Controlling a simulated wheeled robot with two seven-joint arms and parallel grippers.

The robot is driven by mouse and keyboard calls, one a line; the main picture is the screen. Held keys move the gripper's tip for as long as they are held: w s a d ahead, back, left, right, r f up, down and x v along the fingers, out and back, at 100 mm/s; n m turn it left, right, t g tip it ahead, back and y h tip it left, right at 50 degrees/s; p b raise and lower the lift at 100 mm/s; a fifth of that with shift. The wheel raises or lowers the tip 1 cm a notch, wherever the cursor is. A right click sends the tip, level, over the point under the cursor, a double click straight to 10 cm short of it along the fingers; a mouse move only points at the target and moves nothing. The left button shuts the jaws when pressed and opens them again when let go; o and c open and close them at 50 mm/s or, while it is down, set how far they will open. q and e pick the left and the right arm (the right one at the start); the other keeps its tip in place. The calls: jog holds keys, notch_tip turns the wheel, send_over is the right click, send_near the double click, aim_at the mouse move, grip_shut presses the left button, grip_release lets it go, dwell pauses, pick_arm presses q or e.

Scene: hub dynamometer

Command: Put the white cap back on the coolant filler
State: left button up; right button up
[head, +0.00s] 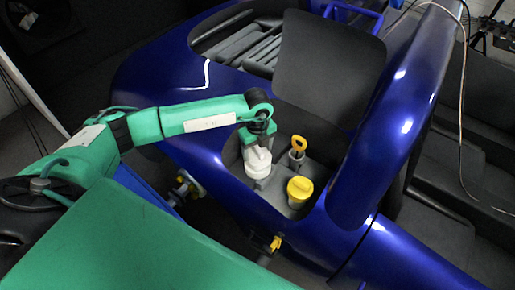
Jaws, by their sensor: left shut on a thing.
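My left gripper (257,150) comes in from the left on the green arm and points down into the recess of the blue car body. It is shut on the white cap (258,158). The cap sits at the top of the white coolant filler (257,172), at the left side of the recess. I cannot tell whether the cap is seated on the filler or just above it. The gripper fingers hide part of the cap. My right gripper is not in view.
The blue bodywork (375,165) borders the recess on the right.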

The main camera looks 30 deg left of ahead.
pick_arm(q)
jog(key=shift+f+b, duration=0.35)
jog(key=shift+f, duration=0.25)
jog(key=o, duration=0.7)
